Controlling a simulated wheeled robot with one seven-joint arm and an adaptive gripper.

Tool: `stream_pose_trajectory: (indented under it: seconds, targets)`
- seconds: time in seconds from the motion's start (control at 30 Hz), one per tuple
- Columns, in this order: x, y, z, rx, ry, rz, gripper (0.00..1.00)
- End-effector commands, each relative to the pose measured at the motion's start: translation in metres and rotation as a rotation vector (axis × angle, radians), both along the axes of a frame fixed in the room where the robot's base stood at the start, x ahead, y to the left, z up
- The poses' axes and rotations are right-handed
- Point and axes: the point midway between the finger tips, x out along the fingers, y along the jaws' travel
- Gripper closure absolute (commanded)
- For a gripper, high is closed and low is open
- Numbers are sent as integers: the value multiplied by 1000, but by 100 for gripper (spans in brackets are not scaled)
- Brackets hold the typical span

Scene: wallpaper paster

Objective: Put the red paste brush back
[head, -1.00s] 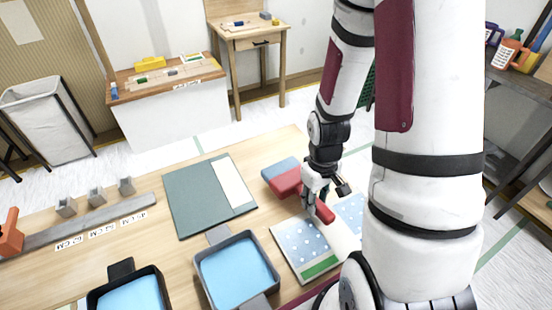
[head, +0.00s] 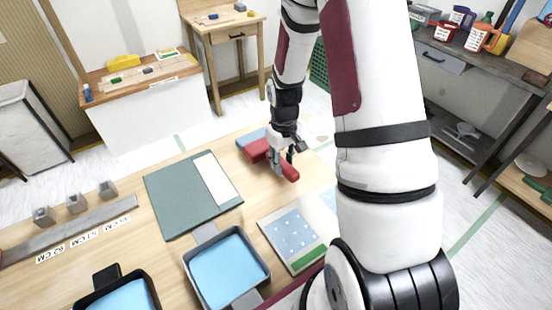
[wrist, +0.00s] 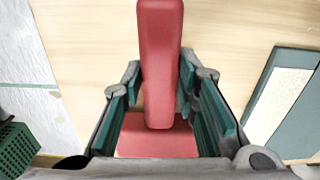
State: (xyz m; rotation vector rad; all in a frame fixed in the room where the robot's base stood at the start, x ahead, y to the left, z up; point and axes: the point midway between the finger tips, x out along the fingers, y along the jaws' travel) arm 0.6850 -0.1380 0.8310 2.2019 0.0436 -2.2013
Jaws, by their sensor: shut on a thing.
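The red paste brush (head: 257,150) has a wide red head with a blue part along its far side in the head view. Its red handle (wrist: 160,65) runs up the middle of the wrist view, with the wide red piece below it. My gripper (head: 282,164) is shut on the brush, and its fingers stand on either side of the handle in the wrist view. The brush is over the far part of the wooden table (head: 100,223). The arm and gripper hide part of it, and I cannot tell its exact height.
A green board (head: 180,200) with a pale strip lies left of the brush. A patterned wallpaper sheet (head: 293,235) lies nearer. Blue-filled trays (head: 228,268) stand at the front. A grey ruler bar (head: 70,228) lies left. A shelf (head: 470,65) with jugs stands right.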

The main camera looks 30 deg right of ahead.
Motion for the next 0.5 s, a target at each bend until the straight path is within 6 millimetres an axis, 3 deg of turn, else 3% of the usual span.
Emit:
stream_pose_trajectory:
  seconds: [0.1, 0.4, 0.5]
  targets:
    - [20, -4, -2, 0, -1, 1, 100]
    - [48, -9, -5, 0, -1, 1, 100]
    - [46, -9, -22, 2, 5, 1, 100]
